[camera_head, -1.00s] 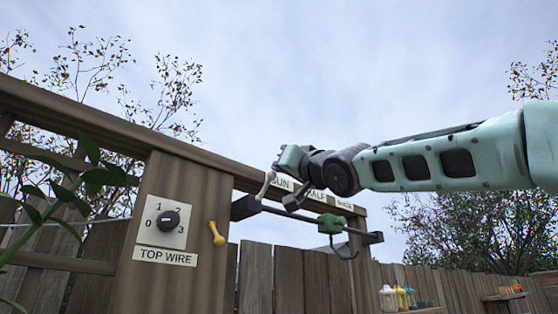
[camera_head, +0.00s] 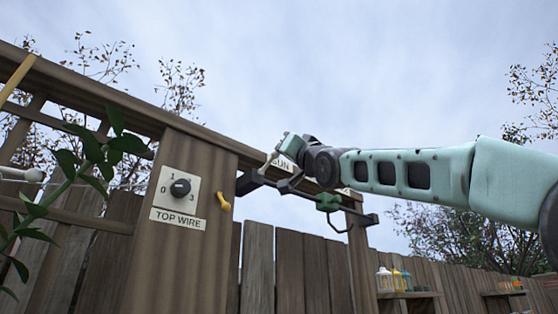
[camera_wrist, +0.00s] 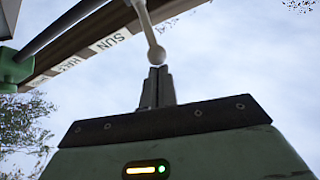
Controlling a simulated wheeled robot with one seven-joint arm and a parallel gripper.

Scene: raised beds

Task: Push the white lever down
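The white lever (camera_head: 268,162) has a rounded end and sticks up at the left end of a dark rail, below the SUN label. In the wrist view the white lever (camera_wrist: 150,33) comes down from the top edge, with its ball end just beyond my fingertips. My gripper (camera_head: 279,142) is at the lever's upper end in the head view. In the wrist view my gripper (camera_wrist: 159,69) has its two dark fingers together, with nothing seen between them. I cannot tell whether the fingertips touch the ball.
A green slider (camera_head: 328,202) with a hook hangs on the dark rail (camera_head: 300,193). A dial (camera_head: 180,187) and a yellow lever (camera_head: 223,201) are on the wooden post (camera_head: 190,262). Leafy stems (camera_head: 92,150) stand at left.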

